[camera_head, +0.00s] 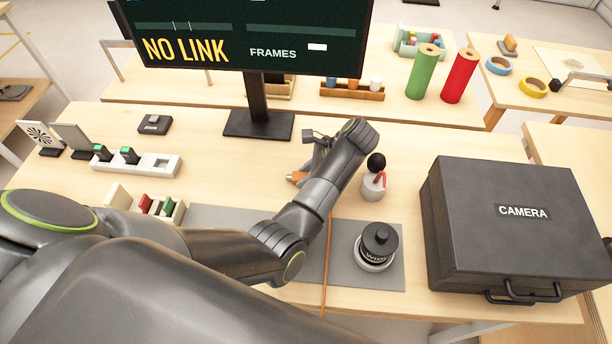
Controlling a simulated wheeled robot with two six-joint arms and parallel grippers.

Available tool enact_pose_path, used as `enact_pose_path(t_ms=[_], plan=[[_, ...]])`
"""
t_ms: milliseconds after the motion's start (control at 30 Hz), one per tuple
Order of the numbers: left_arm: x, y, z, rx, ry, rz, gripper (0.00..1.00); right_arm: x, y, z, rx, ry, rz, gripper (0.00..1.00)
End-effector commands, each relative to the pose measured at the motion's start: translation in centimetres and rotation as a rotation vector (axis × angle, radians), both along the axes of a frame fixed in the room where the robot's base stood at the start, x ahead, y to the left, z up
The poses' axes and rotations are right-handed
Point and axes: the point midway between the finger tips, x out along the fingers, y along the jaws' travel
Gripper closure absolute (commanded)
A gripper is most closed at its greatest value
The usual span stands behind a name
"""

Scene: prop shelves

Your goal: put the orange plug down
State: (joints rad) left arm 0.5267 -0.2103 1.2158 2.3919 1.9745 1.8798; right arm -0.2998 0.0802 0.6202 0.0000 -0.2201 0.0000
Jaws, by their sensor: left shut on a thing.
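The orange plug (296,177) shows as a small orange piece beside my left gripper, low over the wooden table or touching it; I cannot tell which. My left gripper (308,160) is shut on the plug. My own wrist and forearm hide most of the jaws and part of the plug. A thin orange cable (326,270) runs from behind my forearm toward the front edge of the table, across the grey mat (392,278). My right gripper is not in view.
A white bottle with a black top (374,180) stands right of my wrist. A dark round container (376,246) is on the mat. A black camera case (510,228) fills the right side. A monitor (258,122) stands behind. A white holder (140,163) is at left.

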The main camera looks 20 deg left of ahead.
Motion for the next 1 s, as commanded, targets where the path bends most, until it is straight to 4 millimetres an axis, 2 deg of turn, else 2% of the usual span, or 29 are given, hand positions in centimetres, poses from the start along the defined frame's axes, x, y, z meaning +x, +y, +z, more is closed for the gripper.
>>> enact_pose_path(t_ms=[300, 333, 467, 833, 1000], plan=[[0.0, 0.0, -0.4, 0.000, -0.001, 0.000, 1.00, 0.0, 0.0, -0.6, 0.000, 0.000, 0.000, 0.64], [0.0, 0.0, -0.2, 0.000, -0.001, 0.001, 0.70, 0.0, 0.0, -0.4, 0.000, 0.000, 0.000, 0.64], [0.0, 0.0, -0.2, 0.000, 0.000, 0.000, 0.53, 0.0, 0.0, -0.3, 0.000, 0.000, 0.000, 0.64], [0.0, 0.0, 0.1, 0.000, 0.000, 0.000, 0.52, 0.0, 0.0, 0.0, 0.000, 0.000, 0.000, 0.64], [0.4, -1.3, 2.1, -0.003, -0.003, -0.002, 0.52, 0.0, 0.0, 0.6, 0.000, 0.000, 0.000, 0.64]])
